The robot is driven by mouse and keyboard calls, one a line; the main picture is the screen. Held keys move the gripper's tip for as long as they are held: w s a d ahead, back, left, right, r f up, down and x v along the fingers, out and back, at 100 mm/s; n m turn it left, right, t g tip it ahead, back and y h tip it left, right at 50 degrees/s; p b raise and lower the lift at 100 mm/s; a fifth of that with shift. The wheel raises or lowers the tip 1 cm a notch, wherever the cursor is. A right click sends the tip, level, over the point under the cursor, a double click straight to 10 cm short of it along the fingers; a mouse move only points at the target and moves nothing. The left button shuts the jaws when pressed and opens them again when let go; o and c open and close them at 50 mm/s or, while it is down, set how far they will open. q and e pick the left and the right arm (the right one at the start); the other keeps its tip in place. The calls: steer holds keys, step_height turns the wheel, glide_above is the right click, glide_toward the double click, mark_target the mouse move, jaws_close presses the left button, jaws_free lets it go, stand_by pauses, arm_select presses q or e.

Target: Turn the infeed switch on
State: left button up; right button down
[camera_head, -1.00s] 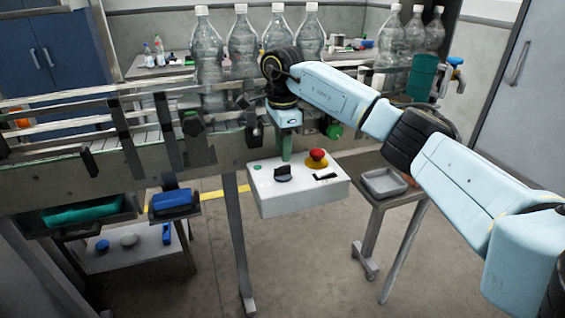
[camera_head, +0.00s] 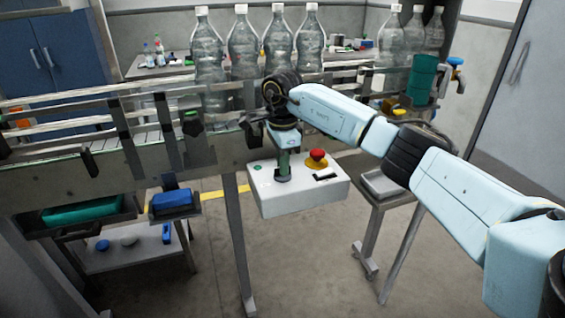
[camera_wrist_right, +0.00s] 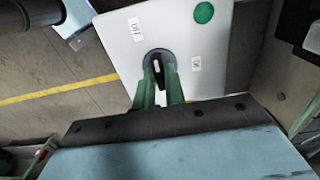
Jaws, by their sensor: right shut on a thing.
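The white control box (camera_head: 300,198) hangs at the front of the conveyor. On its top are a black rotary switch (camera_head: 282,176), a green button (camera_head: 257,167), a red mushroom button (camera_head: 317,156) on a yellow base and a black slot. My right gripper (camera_head: 283,168) points down at the box, its green fingers on the switch knob. In the right wrist view the fingers (camera_wrist_right: 161,82) are shut on the black knob (camera_wrist_right: 158,66), with an "OFF" label (camera_wrist_right: 136,29) and a second small label (camera_wrist_right: 195,63) beside it. My left gripper is not in view.
Several clear bottles (camera_head: 242,48) stand along the conveyor (camera_head: 100,165) behind the box. A small side table with a grey tray (camera_head: 381,184) stands to the right.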

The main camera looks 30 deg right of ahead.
steer(key=shift+m, duration=0.3)
steer(key=m+p, duration=0.2)
steer(key=m, duration=0.1)
steer(key=shift+r, duration=0.1)
steer(key=m+p, duration=0.1)
steer(key=m, duration=0.4)
steer(key=shift+p, duration=0.3)
steer(key=m+p, duration=0.2)
steer(key=m, duration=0.3)
steer(key=shift+m+p, duration=0.7)
steer(key=shift+m, duration=1.5)
steer(key=c, duration=1.5)
jaws_free()
steer(key=shift+o, duration=0.2)
